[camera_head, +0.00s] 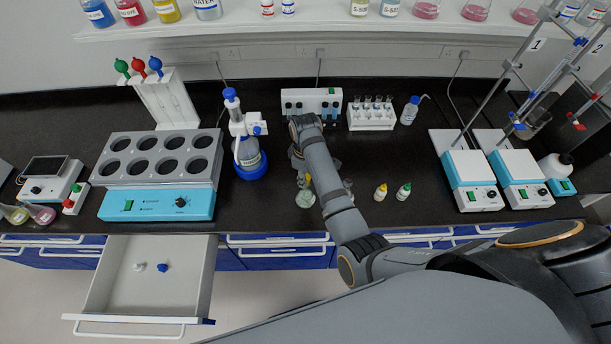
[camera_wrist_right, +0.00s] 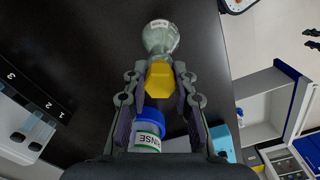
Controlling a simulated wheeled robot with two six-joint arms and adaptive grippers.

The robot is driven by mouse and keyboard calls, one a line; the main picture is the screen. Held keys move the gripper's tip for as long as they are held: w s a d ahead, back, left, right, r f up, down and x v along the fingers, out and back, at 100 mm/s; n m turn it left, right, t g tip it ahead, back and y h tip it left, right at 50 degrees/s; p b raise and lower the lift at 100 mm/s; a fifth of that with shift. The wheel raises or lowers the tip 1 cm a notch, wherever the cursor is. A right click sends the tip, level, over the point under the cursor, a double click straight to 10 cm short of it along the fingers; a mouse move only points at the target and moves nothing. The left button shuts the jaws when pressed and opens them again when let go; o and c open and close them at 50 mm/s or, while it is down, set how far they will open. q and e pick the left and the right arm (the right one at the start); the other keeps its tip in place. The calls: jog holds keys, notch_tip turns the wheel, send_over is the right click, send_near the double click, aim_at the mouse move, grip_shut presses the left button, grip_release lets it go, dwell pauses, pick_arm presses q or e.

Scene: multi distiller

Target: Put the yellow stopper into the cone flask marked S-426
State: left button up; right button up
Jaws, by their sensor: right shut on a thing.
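My right gripper (camera_wrist_right: 158,88) is shut on the yellow stopper (camera_wrist_right: 158,79), which sits between its fingertips in the right wrist view. A small cone flask (camera_wrist_right: 160,38) with a white label shows just past the stopper. The label is too small to read surely. I cannot tell whether the stopper touches the flask's neck. In the head view the flask (camera_head: 305,199) stands near the bench's front edge, beside my right arm, with a bit of yellow above it. The gripper is mostly hidden by my arm there. My left gripper is not in view.
A heating block (camera_head: 160,204) stands left, above an open drawer (camera_head: 147,307) holding small stoppers. A blue-based bottle (camera_head: 250,171) stands left of my right arm. Two small dropper bottles (camera_head: 380,192) (camera_head: 403,191) stand right of it. Hotplates (camera_head: 470,181) stand farther right, with clear bench between.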

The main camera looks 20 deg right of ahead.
jog(key=shift+f, duration=0.45)
jog(key=o, duration=0.8)
jog(key=shift+r, duration=0.15)
